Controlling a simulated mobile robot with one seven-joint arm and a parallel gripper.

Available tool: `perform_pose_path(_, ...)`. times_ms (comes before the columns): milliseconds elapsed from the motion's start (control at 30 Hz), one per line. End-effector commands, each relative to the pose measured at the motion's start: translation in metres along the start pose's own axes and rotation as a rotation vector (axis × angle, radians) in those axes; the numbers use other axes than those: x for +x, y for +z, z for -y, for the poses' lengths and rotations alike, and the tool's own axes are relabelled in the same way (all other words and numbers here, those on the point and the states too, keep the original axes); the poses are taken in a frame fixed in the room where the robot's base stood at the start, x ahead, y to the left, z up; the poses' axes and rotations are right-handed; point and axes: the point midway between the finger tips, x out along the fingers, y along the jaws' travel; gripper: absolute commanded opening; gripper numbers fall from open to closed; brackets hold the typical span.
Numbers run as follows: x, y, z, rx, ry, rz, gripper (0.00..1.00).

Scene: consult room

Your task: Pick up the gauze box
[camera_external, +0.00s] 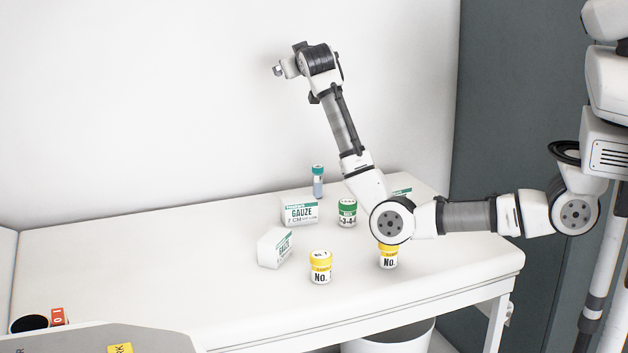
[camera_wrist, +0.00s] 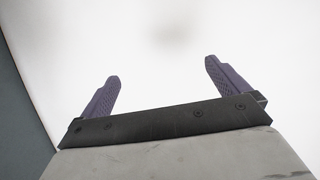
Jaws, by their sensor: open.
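A white gauze box (camera_external: 299,212) with a green stripe and the word GAUZE stands on the white table in the external view. A second white box with green print (camera_external: 275,248) sits turned at an angle in front and left of it. Another green-and-white box (camera_external: 401,191) is mostly hidden behind my arm. My gripper (camera_external: 278,70) is raised high above the table, well apart from the boxes. In the wrist view my gripper (camera_wrist: 161,70) shows two purple fingers spread apart with nothing between them, only pale wall beyond.
A green-capped jar (camera_external: 347,213) and a teal-capped tube (camera_external: 318,182) stand close to the gauze box. Yellow-capped jars (camera_external: 320,267) (camera_external: 388,256) stand nearer the front edge. The table's (camera_external: 130,265) left part is mostly clear. A white wall (camera_external: 150,100) rises behind.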

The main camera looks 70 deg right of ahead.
Motion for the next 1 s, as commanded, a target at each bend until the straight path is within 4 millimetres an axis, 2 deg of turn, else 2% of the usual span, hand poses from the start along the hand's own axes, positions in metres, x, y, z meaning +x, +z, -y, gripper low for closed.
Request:
perform_pose_path(33,0.001,0.037,0.015,0.052,-0.053,0.137,1.00)
perform_pose_path(100,-0.003,0.086,0.034,0.116,-0.112,0.332,1.00)
perform_pose_path(200,-0.019,0.145,0.057,0.182,-0.177,0.581,1.00)
perform_pose_path(300,-0.040,0.186,0.073,0.223,-0.218,0.776,1.00)
perform_pose_path(400,-0.056,0.210,0.083,0.242,-0.239,0.901,1.00)
perform_pose_path(533,-0.062,0.226,0.089,0.248,-0.249,0.970,1.00)
perform_pose_path(800,-0.036,0.264,0.104,0.247,-0.247,0.973,1.00)
perform_pose_path(1000,-0.021,0.285,0.113,0.247,-0.248,0.969,1.00)
